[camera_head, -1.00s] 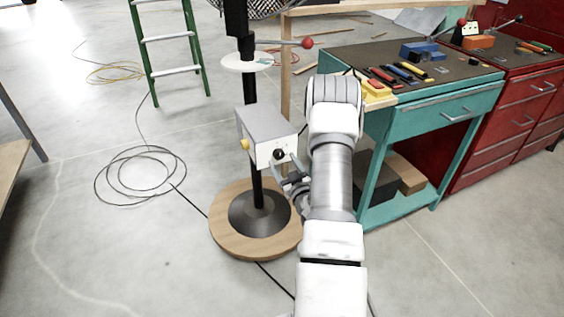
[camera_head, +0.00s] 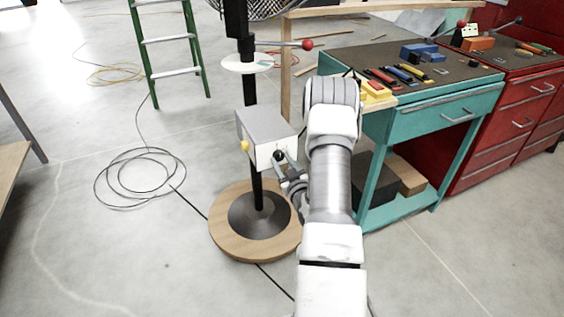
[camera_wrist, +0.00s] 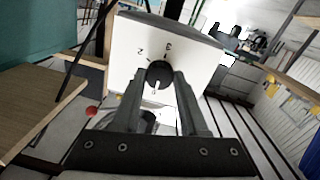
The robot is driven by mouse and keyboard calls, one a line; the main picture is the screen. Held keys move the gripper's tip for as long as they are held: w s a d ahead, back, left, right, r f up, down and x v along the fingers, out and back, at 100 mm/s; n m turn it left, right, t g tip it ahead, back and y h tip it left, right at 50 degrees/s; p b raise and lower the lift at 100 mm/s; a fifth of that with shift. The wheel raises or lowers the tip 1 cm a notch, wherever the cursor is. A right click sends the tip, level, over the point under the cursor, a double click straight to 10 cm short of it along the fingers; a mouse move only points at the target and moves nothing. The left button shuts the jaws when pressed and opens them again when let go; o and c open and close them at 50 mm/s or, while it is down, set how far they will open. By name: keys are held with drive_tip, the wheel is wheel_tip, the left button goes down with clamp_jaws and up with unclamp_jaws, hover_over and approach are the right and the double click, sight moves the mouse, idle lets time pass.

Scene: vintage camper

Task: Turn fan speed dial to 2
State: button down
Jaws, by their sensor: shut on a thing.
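The fan speed dial is a round black knob (camera_wrist: 158,74) on the white front face of a control box (camera_wrist: 125,45). The figures 2 and 3 show above the knob in the wrist view, and a pale mark shows on its lower part. My gripper (camera_wrist: 158,80) has its two fingers on either side of the knob, shut on it. In the head view the grey box (camera_head: 265,130) sits on the fan's black pole (camera_head: 250,92), and my gripper (camera_head: 281,160) reaches its front face from the right. My arm hides part of this area.
The fan stands on a round wooden base (camera_head: 228,235). A teal workbench (camera_head: 440,118) with tools stands close on the right, beside red cabinets (camera_head: 515,115). A coiled cable (camera_head: 128,198) lies on the floor at left, near a green ladder (camera_head: 145,55).

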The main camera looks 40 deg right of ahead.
drive_tip(key=shift+m, duration=0.5)
drive_tip(key=m+b, duration=0.1)
drive_tip(key=m, duration=0.3)
drive_tip(key=shift+m+b, duration=0.3)
drive_tip(key=m, duration=0.6)
drive_tip(key=shift+r+y, duration=0.1)
drive_tip(key=shift+y, duration=0.2)
drive_tip(key=m, duration=0.6)
drive_tip(key=shift+r+p, duration=0.1)
drive_tip(key=shift+p, duration=0.25)
drive_tip(key=m+y+p, duration=0.1)
drive_tip(key=m, duration=0.4)
drive_tip(key=shift+m, duration=0.3)
drive_tip(key=shift+c, duration=2.2)
unclamp_jaws()
